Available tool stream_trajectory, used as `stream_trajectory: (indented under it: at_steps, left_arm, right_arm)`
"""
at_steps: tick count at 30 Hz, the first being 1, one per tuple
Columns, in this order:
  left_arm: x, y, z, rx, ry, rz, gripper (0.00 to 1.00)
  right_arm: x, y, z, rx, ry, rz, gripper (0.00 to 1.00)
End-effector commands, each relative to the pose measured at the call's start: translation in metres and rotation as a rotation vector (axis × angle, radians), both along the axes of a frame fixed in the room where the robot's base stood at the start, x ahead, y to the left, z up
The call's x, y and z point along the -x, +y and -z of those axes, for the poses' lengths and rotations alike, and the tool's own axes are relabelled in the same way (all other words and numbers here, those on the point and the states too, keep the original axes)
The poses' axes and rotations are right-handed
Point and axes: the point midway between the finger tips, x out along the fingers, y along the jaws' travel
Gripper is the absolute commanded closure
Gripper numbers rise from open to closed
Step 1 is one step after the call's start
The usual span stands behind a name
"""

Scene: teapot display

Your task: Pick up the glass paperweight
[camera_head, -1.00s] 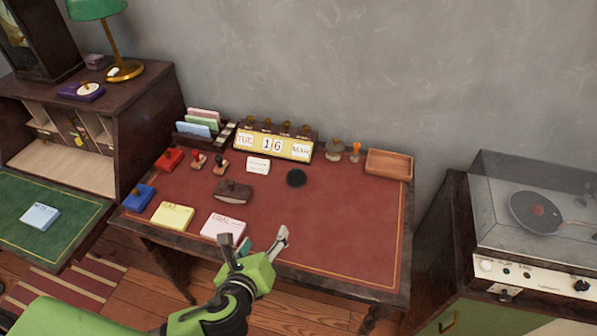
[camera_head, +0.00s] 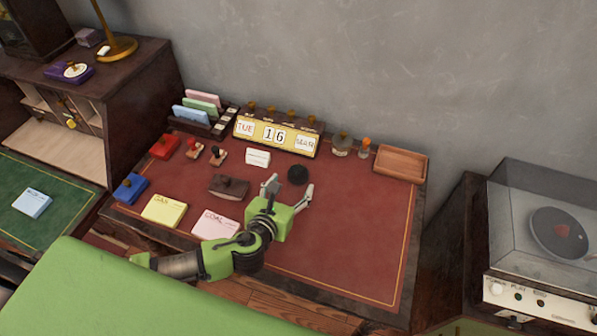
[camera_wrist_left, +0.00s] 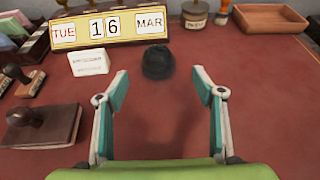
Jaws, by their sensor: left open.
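The paperweight appears to be the dark round object (camera_head: 297,174) on the red desk top, in front of the calendar's right part. In the left wrist view the dark round object (camera_wrist_left: 158,62) lies straight ahead, beyond and between the fingertips. My left gripper (camera_head: 291,188) is open and empty, just short of it on the near side. In the wrist view the gripper (camera_wrist_left: 160,82) has its two fingers spread wide, not touching it. My right gripper is not in view.
A yellow calendar (camera_head: 276,135) stands behind. A small white block (camera_head: 257,157) and a brown blotter (camera_head: 229,186) are to the left. Note pads (camera_head: 164,210) lie at the front left. A wooden tray (camera_head: 400,163) sits at the back right. The desk's right side is clear.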

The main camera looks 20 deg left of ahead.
Motion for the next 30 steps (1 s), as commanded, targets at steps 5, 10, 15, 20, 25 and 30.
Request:
stream_trajectory:
  at_steps: [5,10,15,20,25,30]
  left_arm:
    - [-0.012,0.0,0.004,0.0,0.0,0.0,0.38]
    - [-0.031,0.002,0.011,0.0,-0.001,-0.002,0.38]
    - [-0.052,0.001,0.021,0.001,0.0,0.001,0.38]
    - [-0.058,0.001,0.024,0.002,0.001,0.0,0.38]
    - [-0.057,0.001,0.024,0.003,0.001,0.001,0.38]
    - [-0.057,0.001,0.024,0.002,0.001,0.0,0.82]
  right_arm:
    - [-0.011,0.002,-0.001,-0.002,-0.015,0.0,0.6]
    - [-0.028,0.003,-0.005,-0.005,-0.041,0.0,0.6]
    - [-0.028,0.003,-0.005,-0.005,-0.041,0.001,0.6]
    - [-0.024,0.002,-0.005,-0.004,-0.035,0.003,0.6]
    - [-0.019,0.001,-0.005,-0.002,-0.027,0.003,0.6]
    - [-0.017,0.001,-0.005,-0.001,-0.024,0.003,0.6]
